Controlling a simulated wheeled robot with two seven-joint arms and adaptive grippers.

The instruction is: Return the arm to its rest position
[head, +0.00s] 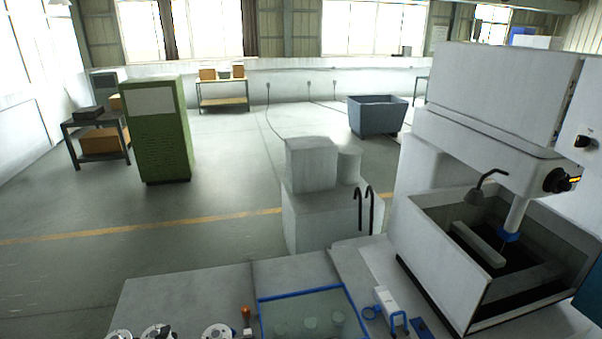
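Neither of my grippers shows in the head view, and no part of my arms can be made out for sure. Whether the grippers are open or shut, and whether they hold anything, is hidden. A pale grey worktable (190,295) runs along the bottom of the view. A blue-edged tray (305,292) with several pale round pieces under or on its greenish surface sits on it, cut off by the bottom edge.
Beyond are a green cabinet (160,135) and open floor.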

